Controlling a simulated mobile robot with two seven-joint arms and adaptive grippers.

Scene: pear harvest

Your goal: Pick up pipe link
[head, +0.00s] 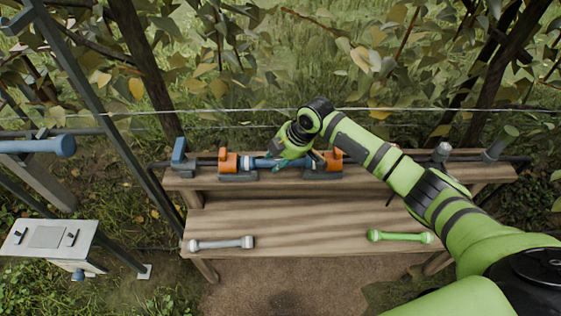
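A blue pipe link (263,163) lies level between two orange fittings, the left one (229,162) and the right one (333,159), on the raised back shelf of a wooden bench. A grey pipe link (221,243) lies on the lower front board at the left. A green pipe link (402,236) lies on the same board at the right. My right arm reaches in from the lower right. My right gripper (286,158) is over the blue link and hides its right part. Whether its fingers are closed on the link cannot be told. My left gripper is out of view.
The wooden bench (310,218) has clear room between the grey and green links. Thin wires cross behind it, with leafy branches beyond. A metal box (48,240) and a slanted post (92,110) stand at the left. A blue-capped fitting (180,155) is at the shelf's left end.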

